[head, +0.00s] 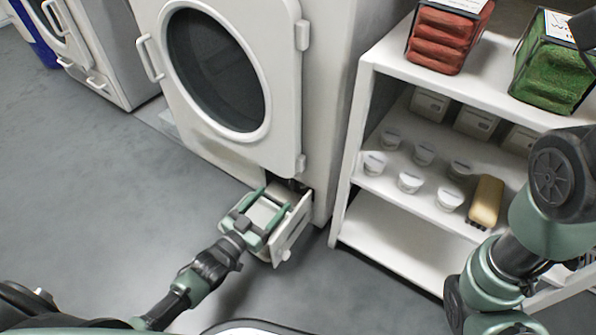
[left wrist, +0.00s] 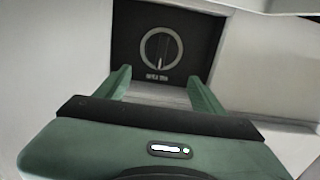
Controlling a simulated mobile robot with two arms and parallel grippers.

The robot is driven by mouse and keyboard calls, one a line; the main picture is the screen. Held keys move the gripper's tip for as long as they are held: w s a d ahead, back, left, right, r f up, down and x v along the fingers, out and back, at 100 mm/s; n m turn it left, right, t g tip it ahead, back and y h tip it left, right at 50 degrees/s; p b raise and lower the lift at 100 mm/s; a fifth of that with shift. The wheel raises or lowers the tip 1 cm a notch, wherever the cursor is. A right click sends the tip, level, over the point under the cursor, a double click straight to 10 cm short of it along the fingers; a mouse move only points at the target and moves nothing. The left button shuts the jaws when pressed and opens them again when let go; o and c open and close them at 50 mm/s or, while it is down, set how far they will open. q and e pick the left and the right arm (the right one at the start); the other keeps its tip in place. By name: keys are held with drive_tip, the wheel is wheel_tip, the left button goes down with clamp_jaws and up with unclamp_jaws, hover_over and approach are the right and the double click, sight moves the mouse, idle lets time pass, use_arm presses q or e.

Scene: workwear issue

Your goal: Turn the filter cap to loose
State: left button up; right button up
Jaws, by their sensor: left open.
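The filter cap (left wrist: 161,48) is a round dark dial with a pale ring and an upright grip bar. It sits in a dark recess low on the white washing machine (head: 288,80). A light mark shows on the lower part of the bar, with small lettering below that I cannot read surely. My left gripper (head: 274,199) is at the machine's lower front corner, by the open filter flap (head: 291,233). In the left wrist view its two green fingers (left wrist: 158,80) are apart and empty, pointing at the cap, short of it. In the head view the cap is hidden.
A white shelf unit (head: 345,190) stands right of the machine, with several white tubs (head: 411,182), a yellow-brown brush-like item (head: 486,202), and red (head: 447,38) and green (head: 552,70) bundles. My right arm is in front of it. Grey floor lies clear at left.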

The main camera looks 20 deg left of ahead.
sight(290, 181)
use_arm(q)
drive_tip(key=b+x, duration=0.4)
drive_tip(key=x, duration=0.3)
drive_tip(key=shift+f+b, duration=0.15)
drive_tip(key=shift+b, duration=0.2)
drive_tip(key=shift+w+d, duration=0.2)
drive_tip(key=shift+w, duration=0.25)
